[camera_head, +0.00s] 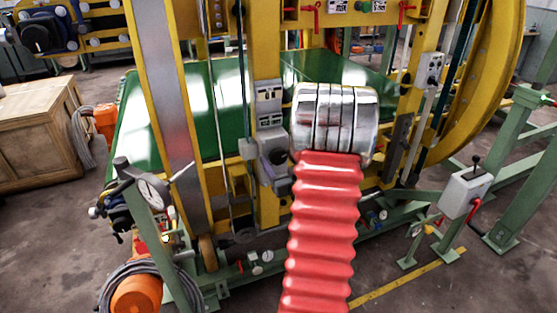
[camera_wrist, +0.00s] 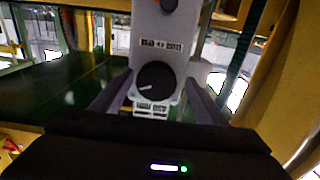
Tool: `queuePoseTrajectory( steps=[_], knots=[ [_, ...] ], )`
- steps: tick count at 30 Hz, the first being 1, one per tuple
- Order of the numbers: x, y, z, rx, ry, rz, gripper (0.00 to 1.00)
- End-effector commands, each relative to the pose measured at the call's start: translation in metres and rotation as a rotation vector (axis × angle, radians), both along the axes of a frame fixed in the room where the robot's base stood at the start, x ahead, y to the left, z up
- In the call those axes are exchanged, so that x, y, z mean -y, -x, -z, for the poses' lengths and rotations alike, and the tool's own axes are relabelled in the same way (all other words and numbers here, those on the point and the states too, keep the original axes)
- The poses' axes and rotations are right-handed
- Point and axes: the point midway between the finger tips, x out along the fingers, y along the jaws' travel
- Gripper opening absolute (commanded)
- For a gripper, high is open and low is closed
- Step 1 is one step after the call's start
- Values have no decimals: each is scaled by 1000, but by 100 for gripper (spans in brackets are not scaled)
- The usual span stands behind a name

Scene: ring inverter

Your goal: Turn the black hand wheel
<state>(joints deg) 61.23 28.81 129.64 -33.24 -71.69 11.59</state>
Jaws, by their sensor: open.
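A round black knob (camera_wrist: 155,78) with a short white mark, which looks like the hand wheel, sits on the face of a light grey control box (camera_wrist: 163,32) in the wrist view. My gripper (camera_wrist: 160,88) is open. Its two grey fingers appear to either side of the knob, with a visible gap on the right. Whether the fingertips reach around it or stop short, I cannot tell. In the head view the grey box (camera_head: 270,97) is on a yellow post, left of my arm's end.
A yellow machine frame (camera_head: 170,100) and green conveyor surface (camera_head: 225,85) surround the box. The large yellow ring (camera_head: 505,65) stands at right. A grey box with a red handle (camera_head: 465,190) is on a green stand. A wooden crate (camera_head: 35,140) stands at left.

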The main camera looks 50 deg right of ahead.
Motion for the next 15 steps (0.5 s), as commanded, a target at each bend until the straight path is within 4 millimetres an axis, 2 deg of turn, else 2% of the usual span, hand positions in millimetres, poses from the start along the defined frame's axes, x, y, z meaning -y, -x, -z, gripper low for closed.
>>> queuePoseTrajectory(
  steps=[5, 15],
  knots=[
    [3, 5, 0, 0, 0, 9, 67],
    [4, 7, 0, 0, 0, 13, 43]
  ],
)
